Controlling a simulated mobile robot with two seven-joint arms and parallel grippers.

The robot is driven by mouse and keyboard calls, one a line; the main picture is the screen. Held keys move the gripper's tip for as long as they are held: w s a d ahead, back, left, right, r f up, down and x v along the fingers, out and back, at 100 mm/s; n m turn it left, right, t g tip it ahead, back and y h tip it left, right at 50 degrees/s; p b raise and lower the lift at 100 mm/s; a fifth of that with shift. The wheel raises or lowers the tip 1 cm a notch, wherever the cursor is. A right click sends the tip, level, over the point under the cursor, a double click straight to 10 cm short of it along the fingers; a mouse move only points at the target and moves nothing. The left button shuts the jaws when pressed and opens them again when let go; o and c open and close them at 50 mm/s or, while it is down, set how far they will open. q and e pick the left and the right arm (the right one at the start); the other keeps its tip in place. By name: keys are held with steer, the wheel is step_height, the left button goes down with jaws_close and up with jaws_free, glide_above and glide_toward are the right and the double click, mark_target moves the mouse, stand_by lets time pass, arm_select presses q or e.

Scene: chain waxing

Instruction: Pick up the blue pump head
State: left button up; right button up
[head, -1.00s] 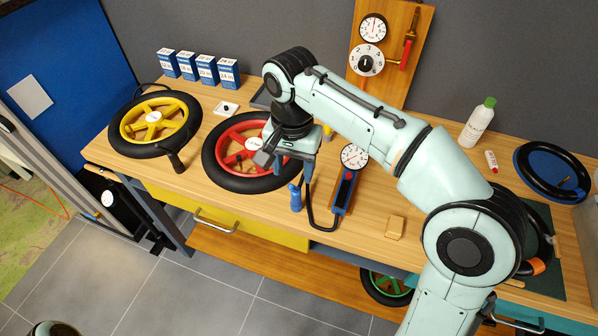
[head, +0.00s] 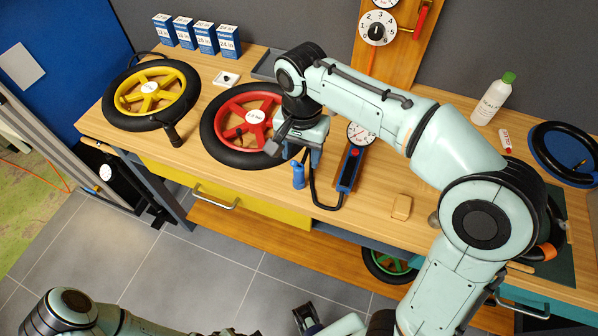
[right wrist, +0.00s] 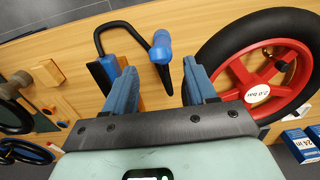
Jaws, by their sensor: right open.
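The blue pump head (head: 298,175) stands on the bench in front of the red wheel (head: 213,137), beside the black hose of the blue floor pump (head: 349,168). My right gripper (head: 300,152) is just above and behind it, open and empty. In the right wrist view, the pump head (right wrist: 160,46) shows between and beyond the two blue fingers (right wrist: 158,70), apart from both. Its dark lower end points toward the gripper. My left gripper (head: 306,318) shows only partly at the bottom edge of the head view; its opening cannot be made out.
A yellow wheel (head: 192,92) lies at the left, with several blue boxes (head: 206,38) behind. The pump's gauge (head: 360,134) stands close right of my right gripper. A tan block (head: 401,207) lies farther right. The bench front near the pump head is clear.

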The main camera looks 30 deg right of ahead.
mark_target(299, 166)
steer(key=f, duration=0.4)
steer(key=shift+a+f+b, duration=0.25)
steer(key=shift+a+b, duration=0.05)
jaws_close()
steer(key=shift+r, duration=0.15)
